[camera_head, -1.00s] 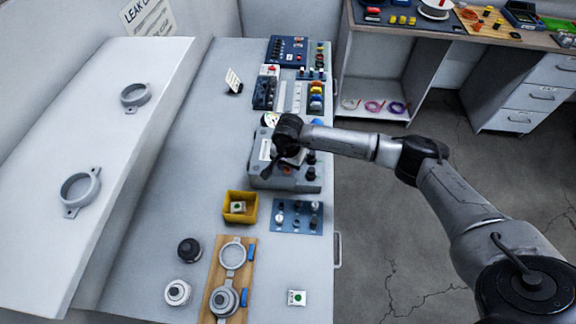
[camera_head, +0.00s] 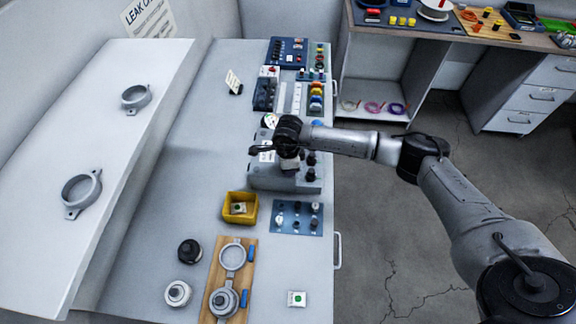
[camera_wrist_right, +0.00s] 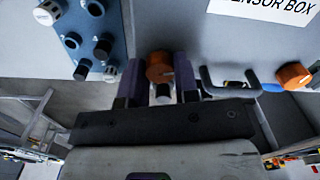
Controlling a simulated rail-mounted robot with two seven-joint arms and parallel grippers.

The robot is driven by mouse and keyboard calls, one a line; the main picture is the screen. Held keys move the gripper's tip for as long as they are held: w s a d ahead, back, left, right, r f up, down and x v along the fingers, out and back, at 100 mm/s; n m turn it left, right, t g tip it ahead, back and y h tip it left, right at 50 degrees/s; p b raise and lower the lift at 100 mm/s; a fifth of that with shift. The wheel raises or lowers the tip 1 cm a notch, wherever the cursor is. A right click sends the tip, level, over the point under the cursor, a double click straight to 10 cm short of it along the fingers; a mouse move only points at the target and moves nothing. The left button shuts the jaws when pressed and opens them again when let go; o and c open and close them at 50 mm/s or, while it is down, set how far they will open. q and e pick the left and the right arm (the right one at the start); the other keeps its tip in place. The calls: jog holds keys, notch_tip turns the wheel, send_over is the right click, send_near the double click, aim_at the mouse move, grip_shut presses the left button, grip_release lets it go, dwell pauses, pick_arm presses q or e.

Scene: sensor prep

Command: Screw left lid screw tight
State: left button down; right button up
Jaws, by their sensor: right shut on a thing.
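The grey sensor box (camera_head: 262,179) stands on the bench, partly covered by my right arm in the head view. Its surface (camera_wrist_right: 210,45) and its label (camera_wrist_right: 264,8) show in the right wrist view. My right gripper (camera_wrist_right: 160,76) is shut on an orange lid screw (camera_wrist_right: 160,68), the left one in that view, with one dark finger on each side. How deep the screw sits cannot be told. A second orange screw (camera_wrist_right: 293,75) is to the right, past a dark handle (camera_wrist_right: 230,82). In the head view my right gripper (camera_head: 287,158) is over the box. My left gripper is not in view.
A blue plate with knobs (camera_head: 297,217) lies beside the box and also shows in the wrist view (camera_wrist_right: 92,32). A yellow bin (camera_head: 240,208) and a wooden board (camera_head: 214,262) are nearby.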

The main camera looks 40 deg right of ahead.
jog(key=m+p, duration=0.1)
jog(key=m, duration=0.4)
jog(key=shift+r+m, duration=0.1)
jog(key=shift+m, duration=0.2)
jog(key=m+p, duration=0.1)
jog(key=m, duration=0.3)
jog(key=shift+p, duration=0.35)
jog(key=m+p, duration=0.2)
jog(key=m, duration=0.4)
jog(key=m+p, duration=0.2)
jog(key=m, duration=0.2)
jog(key=shift+m+p, duration=0.3)
jog(key=shift+p, duration=0.05)
jog(key=shift+m, duration=0.3)
